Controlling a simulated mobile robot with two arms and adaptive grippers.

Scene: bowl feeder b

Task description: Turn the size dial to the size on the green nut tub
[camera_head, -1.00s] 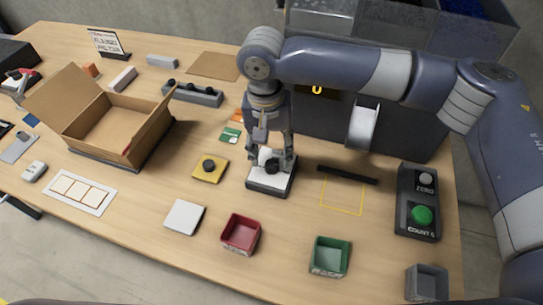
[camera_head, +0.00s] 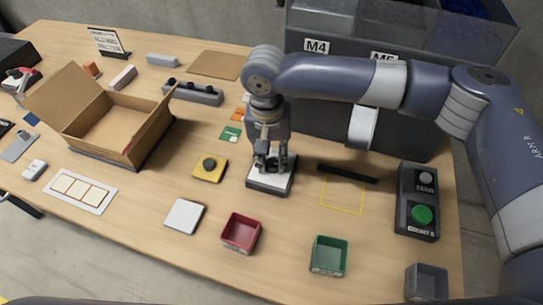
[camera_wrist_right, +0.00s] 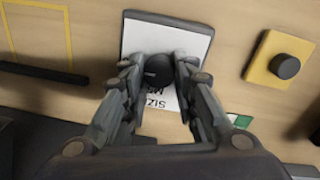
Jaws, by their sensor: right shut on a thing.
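The size dial is a black knob (camera_wrist_right: 158,70) on a white-topped block (camera_head: 268,186) with a dark base, near the table's middle. In the right wrist view its white plate (camera_wrist_right: 140,35) carries partly hidden lettering beginning "SIZ". My right gripper (camera_head: 270,163) comes down over the block and is shut on the knob, one finger on each side. The knob's pointer cannot be made out. The green tub (camera_head: 329,257) stands open at the front right; the writing on its front label is too small to read. My left gripper is not in view.
A red tub (camera_head: 241,233) and a white pad (camera_head: 184,216) lie in front of the dial. A yellow block with a black knob (camera_head: 210,168) stands to its left. The button box (camera_head: 418,203) is at the right, the feeder behind. A black bar (camera_head: 347,174) lies right of the dial.

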